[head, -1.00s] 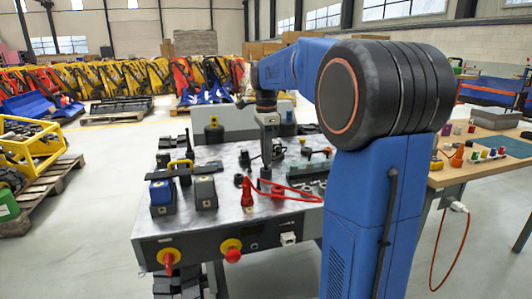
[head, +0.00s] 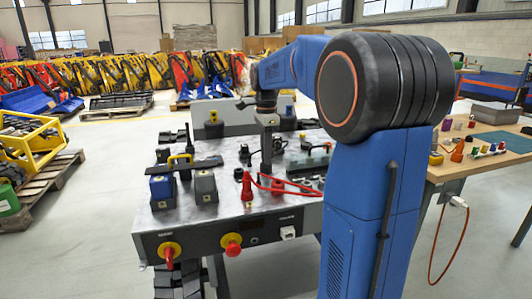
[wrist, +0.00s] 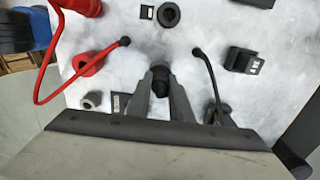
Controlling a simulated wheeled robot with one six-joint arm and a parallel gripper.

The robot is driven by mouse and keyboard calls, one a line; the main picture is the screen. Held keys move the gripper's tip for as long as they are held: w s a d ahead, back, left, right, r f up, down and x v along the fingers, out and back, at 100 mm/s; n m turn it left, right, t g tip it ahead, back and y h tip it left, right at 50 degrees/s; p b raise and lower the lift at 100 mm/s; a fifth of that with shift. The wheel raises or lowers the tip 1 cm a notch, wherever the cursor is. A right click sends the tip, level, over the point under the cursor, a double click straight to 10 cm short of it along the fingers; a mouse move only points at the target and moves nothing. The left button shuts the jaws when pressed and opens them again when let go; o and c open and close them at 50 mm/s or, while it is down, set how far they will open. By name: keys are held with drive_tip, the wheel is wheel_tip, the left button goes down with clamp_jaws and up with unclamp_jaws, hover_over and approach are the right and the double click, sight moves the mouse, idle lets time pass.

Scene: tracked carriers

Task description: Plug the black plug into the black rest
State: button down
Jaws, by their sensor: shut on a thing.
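My gripper (wrist: 161,88) is shut on a small black cylinder, the black plug (wrist: 160,76), in the middle of the wrist view. The plug's lower part is hidden between the fingers. A black ring (wrist: 168,15), likely the black rest, lies beyond the plug near the top of the wrist view, beside a small label plate. The plug is apart from this ring in the picture. In the head view my gripper (head: 266,165) points down over the metal bench, and the plug is too small to make out.
A thin black cord (wrist: 207,70) and black block (wrist: 243,61) lie right. Blue-topped and grey boxes (head: 205,188) stand at the bench's left.

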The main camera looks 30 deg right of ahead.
drive_tip(key=c, duration=1.5)
unclamp_jaws()
wheel_tip(320, 180, up, 17)
drive_tip(key=shift+r, duration=0.15)
drive_tip(key=s+a+f+n+t, duration=0.1)
drive_tip(key=s+a+f+n, duration=0.4)
drive_tip(key=s, duration=0.3)
drive_tip(key=s+a+f+n+t, duration=0.1)
drive_tip(key=s+a+f+n, duration=0.4)
drive_tip(key=s+a+n, duration=0.15)
drive_tip(key=s+a+f+n+t, duration=0.1)
drive_tip(key=s+f+n, duration=0.2)
drive_tip(key=s+f, duration=0.2)
drive_tip(key=s+a+f+n+t, duration=0.1)
drive_tip(key=s+a+f+n, duration=0.1)
drive_tip(key=s+f, duration=0.3)
drive_tip(key=s+a+f+n, duration=0.1)
drive_tip(key=s+f+n, duration=0.3)
drive_tip(key=f, duration=0.4)
drive_tip(key=shift+s+a+f+n+t, duration=0.1)
drive_tip(key=shift+s+f+n+t, duration=0.1)
drive_tip(key=shift+s, duration=0.25)
drive_tip(key=shift+s+a+f+n+t, duration=0.1)
drive_tip(key=shift+s+n+t, duration=0.1)
drive_tip(key=shift+s, duration=0.2)
